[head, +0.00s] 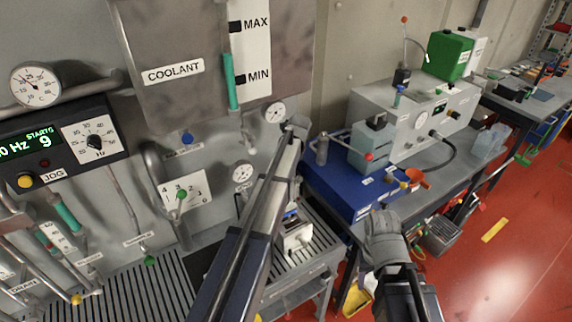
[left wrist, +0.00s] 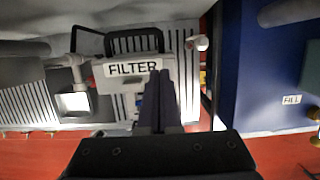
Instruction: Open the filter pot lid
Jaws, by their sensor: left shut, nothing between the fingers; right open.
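The filter pot shows in the left wrist view as a light grey housing with a white FILTER label (left wrist: 131,68). A small whitish unit (head: 295,235) beside this arm may be the pot, partly hidden. My right gripper (head: 383,220) is open and empty, before the blue box.
A blue box (head: 340,192) with a grey-green fixture stands on the bench at right. The COOLANT tank (head: 172,90), gauges, pipes and valves fill the wall at left. Red floor (head: 490,270) lies open at right.

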